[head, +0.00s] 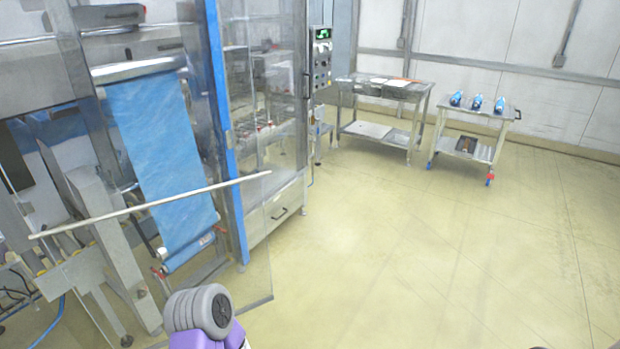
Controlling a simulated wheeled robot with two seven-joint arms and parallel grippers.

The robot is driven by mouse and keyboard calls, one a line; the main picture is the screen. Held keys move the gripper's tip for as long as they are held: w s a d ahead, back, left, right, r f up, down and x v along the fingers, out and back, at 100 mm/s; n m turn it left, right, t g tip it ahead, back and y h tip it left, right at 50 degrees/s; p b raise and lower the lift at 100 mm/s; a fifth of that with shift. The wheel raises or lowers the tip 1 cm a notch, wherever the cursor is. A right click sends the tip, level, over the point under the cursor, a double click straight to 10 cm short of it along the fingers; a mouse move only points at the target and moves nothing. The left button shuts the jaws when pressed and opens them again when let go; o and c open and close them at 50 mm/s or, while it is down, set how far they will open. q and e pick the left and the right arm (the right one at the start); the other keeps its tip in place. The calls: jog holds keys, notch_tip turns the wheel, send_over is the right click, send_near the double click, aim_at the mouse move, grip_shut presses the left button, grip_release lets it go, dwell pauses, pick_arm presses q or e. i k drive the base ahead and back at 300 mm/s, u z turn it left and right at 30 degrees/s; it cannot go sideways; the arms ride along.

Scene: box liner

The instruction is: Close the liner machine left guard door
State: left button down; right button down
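The liner machine (235,110) fills the left of the head view, with a blue upright post and clear panels. A clear guard panel (257,255) stands out from the machine at the lower left of the blue post, with its lower corner near the floor. It looks like the left guard door standing open; its hinge side is hard to make out. A long pale bar (150,205) crosses in front of the machine; whether it belongs to the door is unclear. A grey and purple part of my arm shows at the bottom edge. Neither gripper is visible.
A blue film sheet (160,150) hangs from a roller inside the machine. A control panel (320,60) is on its right side. A steel table (385,90) and a cart (480,108) with blue rolls stand at the back. The floor (420,250) at right is clear.

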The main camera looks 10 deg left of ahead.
aim_at(26, 208)
jog(key=u, duration=0.2)
jog(key=i, duration=1)
jog(key=u, duration=0.65)
